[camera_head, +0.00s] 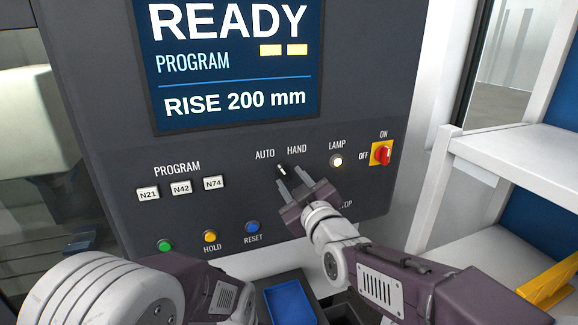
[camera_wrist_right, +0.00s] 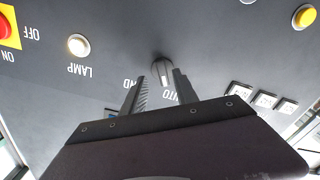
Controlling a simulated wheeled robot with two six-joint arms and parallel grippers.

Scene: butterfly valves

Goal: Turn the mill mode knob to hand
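The mode knob (camera_head: 282,171) is a small dark knob with a light mark, below the AUTO and HAND labels on the control panel. Its mark appears to lean toward AUTO. It also shows in the right wrist view (camera_wrist_right: 162,68), just beyond my fingertips. My right gripper (camera_head: 292,181) is open, its two fingers apart and pointing at the panel near the knob. In the right wrist view the fingers (camera_wrist_right: 158,84) stand on either side of the knob's line; whether they touch it I cannot tell. My left arm is at the lower left; its gripper is not in view.
The screen (camera_head: 237,62) reads READY. A lit lamp (camera_head: 337,161) and a red on/off switch (camera_head: 381,154) are right of the knob. Program buttons (camera_head: 181,188) and green, yellow and blue (camera_head: 252,227) buttons are left. A blue tray (camera_head: 290,303) is below; white shelves (camera_head: 510,158) stand right.

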